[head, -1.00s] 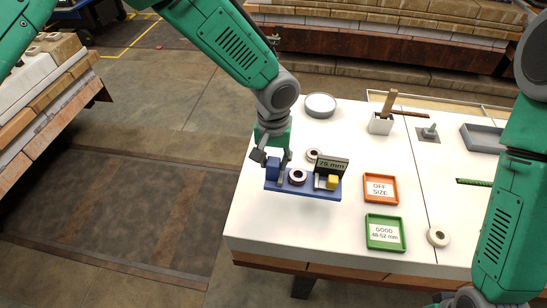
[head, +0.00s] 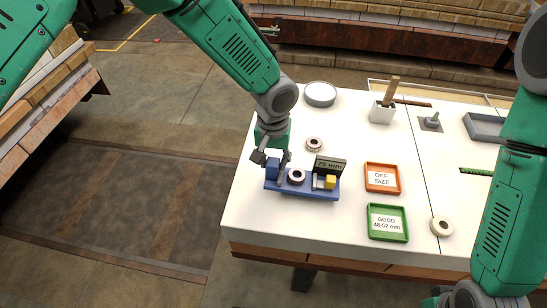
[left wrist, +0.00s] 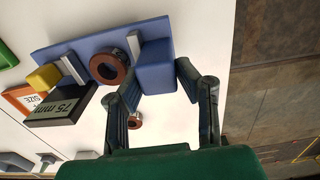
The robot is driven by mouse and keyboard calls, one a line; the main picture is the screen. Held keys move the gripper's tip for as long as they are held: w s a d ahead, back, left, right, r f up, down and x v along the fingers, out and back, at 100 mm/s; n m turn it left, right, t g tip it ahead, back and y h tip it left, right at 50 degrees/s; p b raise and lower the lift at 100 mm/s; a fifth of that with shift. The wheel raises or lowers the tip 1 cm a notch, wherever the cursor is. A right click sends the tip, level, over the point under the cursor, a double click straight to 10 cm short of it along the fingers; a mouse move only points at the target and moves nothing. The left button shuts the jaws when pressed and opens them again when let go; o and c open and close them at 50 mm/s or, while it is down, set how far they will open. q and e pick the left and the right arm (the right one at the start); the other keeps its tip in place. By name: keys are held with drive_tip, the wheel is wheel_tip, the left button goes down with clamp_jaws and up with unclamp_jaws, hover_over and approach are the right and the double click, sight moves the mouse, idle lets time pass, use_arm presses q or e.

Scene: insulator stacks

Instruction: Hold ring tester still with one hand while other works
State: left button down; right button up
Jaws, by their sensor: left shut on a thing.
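The ring tester is a blue base (head: 320,195) with a blue block (head: 272,168), a yellow button block (head: 330,182) and a dark display (head: 330,166) reading 75 mm. It is at the table's left side. A dark-centred ring (head: 297,176) lies on it, beside the block. My left gripper (head: 280,174) is shut on the blue block. In the left wrist view its fingers (left wrist: 155,98) flank the block (left wrist: 155,66), and the ring (left wrist: 109,66) sits close to one finger. My right arm shows at right; its gripper is out of view.
A loose ring (head: 314,144) lies behind the tester, another (head: 441,226) right of the green GOOD tray (head: 388,238). The orange OFF SIZE tray (head: 383,192) is behind the green one. A round grey dish (head: 320,94) and white holder (head: 382,113) stand farther back.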

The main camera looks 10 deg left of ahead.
sight(276, 179)
use_arm(q)
drive_tip(key=shift+f+b, duration=0.75)
drive_tip(key=shift+f, duration=0.7)
